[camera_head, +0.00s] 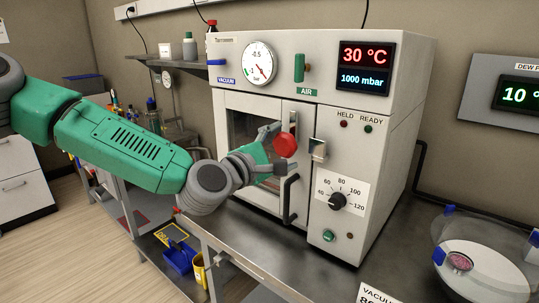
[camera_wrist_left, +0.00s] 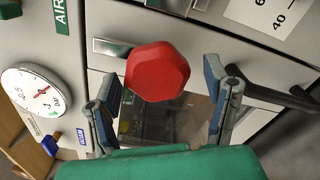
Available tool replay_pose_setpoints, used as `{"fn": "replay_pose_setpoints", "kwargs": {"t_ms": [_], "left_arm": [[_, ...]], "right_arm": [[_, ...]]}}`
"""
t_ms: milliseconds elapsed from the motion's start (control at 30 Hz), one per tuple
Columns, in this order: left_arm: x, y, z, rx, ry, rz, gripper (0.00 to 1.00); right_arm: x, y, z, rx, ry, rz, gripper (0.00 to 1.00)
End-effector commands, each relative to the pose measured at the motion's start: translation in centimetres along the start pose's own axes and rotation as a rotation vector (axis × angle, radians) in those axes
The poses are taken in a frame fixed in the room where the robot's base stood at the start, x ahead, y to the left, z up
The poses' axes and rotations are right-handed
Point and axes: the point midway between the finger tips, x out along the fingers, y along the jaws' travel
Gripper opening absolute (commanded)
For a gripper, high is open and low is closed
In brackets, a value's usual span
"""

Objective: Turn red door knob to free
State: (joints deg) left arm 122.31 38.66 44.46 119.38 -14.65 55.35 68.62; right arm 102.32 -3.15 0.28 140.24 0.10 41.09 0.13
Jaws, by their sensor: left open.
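The red door knob (camera_head: 285,145) is a faceted red knob on the front of the white vacuum oven (camera_head: 305,75), at the right side of its windowed door (camera_head: 248,140). My left gripper (camera_head: 281,158) comes in from the left with its fingers spread at the knob. In the left wrist view the red knob (camera_wrist_left: 157,71) shows large between the two open fingers (camera_wrist_left: 163,88), nearer the left one. A gap shows on each side, and I cannot tell how deep the knob sits between the fingers. My right gripper is not in view.
A black door handle (camera_head: 289,200) stands out below the knob, close to the lower finger. A metal latch plate (camera_head: 318,150) is right of the knob. A black dial (camera_head: 338,201) sits lower right. A clear dome vessel (camera_head: 485,260) stands on the bench at right.

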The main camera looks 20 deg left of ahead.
Motion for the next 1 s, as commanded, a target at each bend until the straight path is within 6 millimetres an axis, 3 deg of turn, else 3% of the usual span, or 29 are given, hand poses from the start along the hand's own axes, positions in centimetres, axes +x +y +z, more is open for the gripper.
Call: {"fn": "replay_pose_setpoints", "kwargs": {"t_ms": [500,700,1000], "left_arm": [[-9.7,-0.1,-0.4,-0.005,0.003,-0.003,0.7],[-11.1,-0.2,-0.3,-0.004,0.003,-0.003,0.7],[-11.2,-0.2,-0.3,-0.003,0.003,-0.003,0.7]], "right_arm": [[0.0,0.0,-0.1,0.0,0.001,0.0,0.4],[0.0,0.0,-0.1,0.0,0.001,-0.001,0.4],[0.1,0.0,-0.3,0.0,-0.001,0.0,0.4]]}}
